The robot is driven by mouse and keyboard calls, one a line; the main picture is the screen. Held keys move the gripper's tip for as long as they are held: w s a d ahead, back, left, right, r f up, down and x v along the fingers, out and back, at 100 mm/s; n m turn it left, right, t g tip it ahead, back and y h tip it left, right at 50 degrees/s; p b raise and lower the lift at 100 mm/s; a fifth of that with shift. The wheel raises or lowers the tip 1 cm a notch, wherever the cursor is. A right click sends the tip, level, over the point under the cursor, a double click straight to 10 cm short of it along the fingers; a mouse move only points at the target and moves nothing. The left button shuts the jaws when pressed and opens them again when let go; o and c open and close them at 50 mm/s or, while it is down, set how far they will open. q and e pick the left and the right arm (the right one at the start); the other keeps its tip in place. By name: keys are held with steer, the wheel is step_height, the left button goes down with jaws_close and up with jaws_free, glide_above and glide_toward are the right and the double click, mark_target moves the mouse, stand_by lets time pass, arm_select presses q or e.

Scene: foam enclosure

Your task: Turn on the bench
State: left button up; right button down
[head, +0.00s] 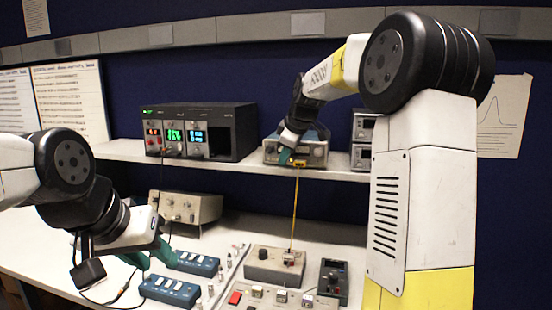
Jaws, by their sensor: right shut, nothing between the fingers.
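The bench instruments stand on a shelf and on the bench top below it. A black power unit (208,132) on the shelf has lit green and blue displays. A grey-blue instrument (318,152) stands to its right on the shelf. My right gripper (284,156) is shut and empty at the front left of this instrument; I cannot tell whether it touches. The gripper and wrist hide part of its face. My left gripper (150,260) is low over the bench beside two blue switch boxes (197,263) (169,290). Its teal fingers look apart and empty. A red switch (234,298) sits on the front panel.
A beige box (186,207) with knobs stands at the back of the bench. A grey box (274,267) with a yellow lead (295,210) and a dark meter (333,279) stand at centre right. A black cable (118,297) lies near my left gripper.

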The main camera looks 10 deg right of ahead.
steer(key=shift+r, duration=0.85)
